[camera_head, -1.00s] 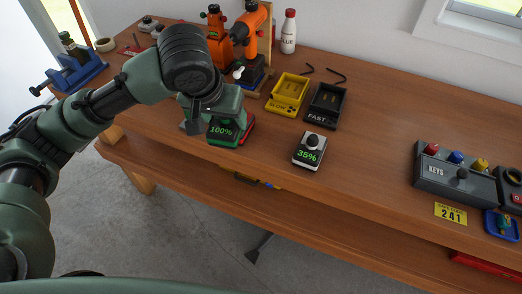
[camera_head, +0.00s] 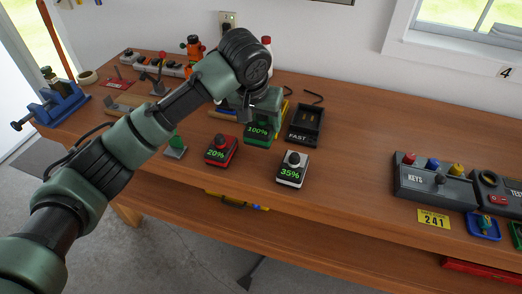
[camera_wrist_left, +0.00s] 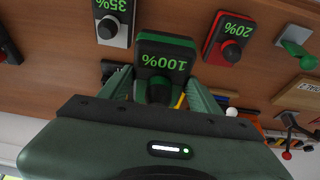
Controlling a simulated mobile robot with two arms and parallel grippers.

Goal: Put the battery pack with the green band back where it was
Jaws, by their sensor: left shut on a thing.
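The battery pack with the green band (camera_head: 258,139) reads 100%. My left gripper (camera_head: 259,115) is shut on it, and the pack also shows between the fingers in the left wrist view (camera_wrist_left: 167,58). It is left of and slightly in front of the black FAST charger (camera_head: 304,128). The yellow charger (camera_head: 286,109) is mostly hidden behind my gripper. The red pack (camera_head: 221,152) reads 20% and sits on the bench at front left. The white pack (camera_head: 293,170) reads 35% and sits in front of the FAST charger. My right gripper is not in view.
A grey key box (camera_head: 433,183), a yellow 241 tag (camera_head: 433,218) and a blue tray (camera_head: 483,227) are on the right of the bench. A green-knobbed piece (camera_head: 176,148) is left of the red pack. A blue vise (camera_head: 57,103) is far left. Bench right of the FAST charger is clear.

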